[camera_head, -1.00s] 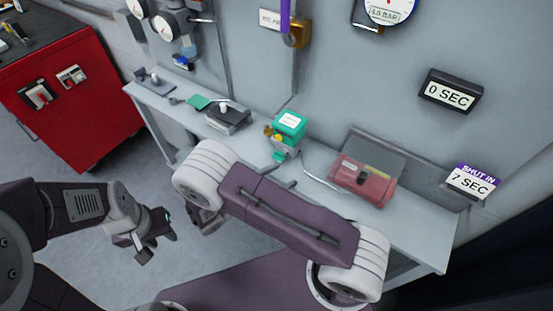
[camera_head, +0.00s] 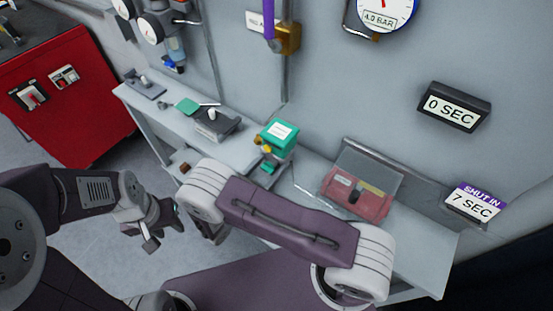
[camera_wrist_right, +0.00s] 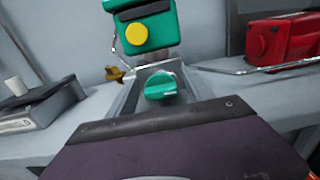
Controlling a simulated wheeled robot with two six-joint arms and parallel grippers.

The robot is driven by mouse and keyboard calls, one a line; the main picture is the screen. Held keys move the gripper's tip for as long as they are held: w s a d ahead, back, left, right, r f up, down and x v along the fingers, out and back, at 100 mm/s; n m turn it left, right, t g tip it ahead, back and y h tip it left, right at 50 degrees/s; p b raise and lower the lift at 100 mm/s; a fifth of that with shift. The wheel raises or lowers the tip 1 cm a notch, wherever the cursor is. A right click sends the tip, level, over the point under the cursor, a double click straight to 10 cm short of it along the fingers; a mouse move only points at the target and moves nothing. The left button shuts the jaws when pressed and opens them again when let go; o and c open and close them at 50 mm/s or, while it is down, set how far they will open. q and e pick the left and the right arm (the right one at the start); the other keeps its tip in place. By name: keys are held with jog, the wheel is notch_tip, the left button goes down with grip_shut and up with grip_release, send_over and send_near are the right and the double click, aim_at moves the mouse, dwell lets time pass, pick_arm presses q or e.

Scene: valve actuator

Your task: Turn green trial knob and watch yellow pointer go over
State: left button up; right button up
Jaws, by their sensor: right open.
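The green actuator box (camera_head: 279,134) with a white label stands on the bench; its front also shows in the right wrist view (camera_wrist_right: 160,22). A round yellow part (camera_wrist_right: 136,35) is on that front; I cannot make out which way it points. The green knob (camera_wrist_right: 161,86) sits just below the box, in front of my right wrist, with a visible gap. My right gripper (camera_head: 215,233) is mostly hidden behind my arm link in the head view, and its fingertips do not show. My left gripper (camera_head: 164,238) is open and empty, left of the bench.
A red case (camera_head: 355,197) lies right of the actuator, and a dark box with a white knob (camera_head: 215,124) lies left. A thin bent rod (camera_wrist_right: 235,70) lies near the green knob. A gauge (camera_head: 388,12) reads 4.0 BAR.

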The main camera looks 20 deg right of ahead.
jog(key=shift+s+a+r, duration=0.2)
jog(key=shift+s+a, duration=0.1)
jog(key=shift+a, duration=0.05)
jog(key=shift+s+a, duration=0.15)
jog(key=c, duration=0.6)
pick_arm(q)
jog(key=shift+s+a, duration=0.45)
jog(key=shift+a, duration=0.05)
pick_arm(e)
grip_shut()
jog(key=n, duration=0.3)
pick_arm(q)
jog(key=shift+r+p, duration=0.3)
jog(key=shift+r, duration=0.05)
pick_arm(e)
jog(key=n, duration=0.2)
jog(key=shift+n, duration=0.4)
jog(key=o, duration=0.6)
grip_release()
jog(key=shift+w, duration=0.2)
jog(key=shift+c, duration=0.2)
jog(key=shift+o, duration=0.2)
jog(key=shift+d+f, duration=0.1)
jog(key=shift+d, duration=0.1)
pick_arm(q)
jog(key=shift+w+d, duration=0.1)
jog(key=shift+d, duration=0.1)
